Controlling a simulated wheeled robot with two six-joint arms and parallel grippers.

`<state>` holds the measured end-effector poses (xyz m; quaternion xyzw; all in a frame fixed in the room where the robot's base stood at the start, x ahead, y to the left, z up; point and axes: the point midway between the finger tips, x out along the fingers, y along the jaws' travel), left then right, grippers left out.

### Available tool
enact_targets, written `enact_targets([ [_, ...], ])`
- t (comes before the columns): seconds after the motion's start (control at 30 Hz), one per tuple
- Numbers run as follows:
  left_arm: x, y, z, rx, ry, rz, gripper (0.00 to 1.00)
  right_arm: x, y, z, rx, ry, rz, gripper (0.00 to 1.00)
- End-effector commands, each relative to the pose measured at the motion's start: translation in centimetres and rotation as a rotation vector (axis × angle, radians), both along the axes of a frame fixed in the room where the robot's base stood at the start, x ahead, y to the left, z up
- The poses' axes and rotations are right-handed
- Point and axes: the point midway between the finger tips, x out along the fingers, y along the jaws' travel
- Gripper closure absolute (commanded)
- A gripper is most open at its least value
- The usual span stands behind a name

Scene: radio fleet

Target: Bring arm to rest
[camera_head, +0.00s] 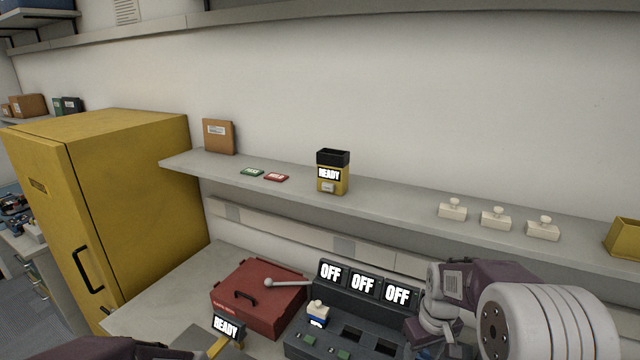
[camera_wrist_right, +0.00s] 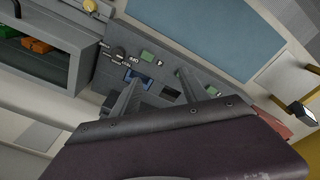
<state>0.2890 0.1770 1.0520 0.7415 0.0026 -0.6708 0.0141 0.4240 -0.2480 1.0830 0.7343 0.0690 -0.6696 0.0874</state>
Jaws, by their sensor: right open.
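My right arm (camera_head: 535,315) reaches in from the lower right of the head view, beside the dark console. In the right wrist view my right gripper (camera_wrist_right: 157,84) has its two fingers apart, with nothing seen between them but the console (camera_wrist_right: 205,100) behind. A blue piece on the console shows close to the left finger in that picture; contact cannot be told. A dark purple part of my left arm (camera_head: 110,349) shows at the bottom left edge of the head view; its fingers are out of sight.
A red case (camera_head: 250,312) and a READY display (camera_head: 228,328) stand left. A shelf (camera_head: 400,200) holds a yellow READY box (camera_head: 332,178) and several white blocks.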

Motion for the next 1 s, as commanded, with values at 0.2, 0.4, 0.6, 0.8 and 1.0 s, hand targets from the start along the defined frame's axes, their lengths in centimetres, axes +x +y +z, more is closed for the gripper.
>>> enact_targets([
  [0.2,0.0,0.0,-0.4,0.0,0.0,0.0,1.0,-9.4,6.7,-1.0,0.032,-0.011,-0.016,0.48],
  [0.4,0.0,0.0,-0.3,0.0,0.0,0.0,1.0,-14.2,6.8,-3.7,0.052,0.014,-0.201,0.48],
  [0.6,0.0,0.0,-0.4,0.0,0.0,0.0,1.0,-13.5,6.8,-3.5,0.059,-0.007,-0.245,0.48],
  [0.8,0.0,0.0,-0.4,0.0,0.0,0.0,1.0,-13.5,6.8,-3.5,0.059,-0.007,-0.245,0.48],
  [1.0,0.0,0.0,-0.4,0.0,0.0,0.0,1.0,-13.5,6.8,-3.5,0.059,-0.007,-0.245,0.48],
])
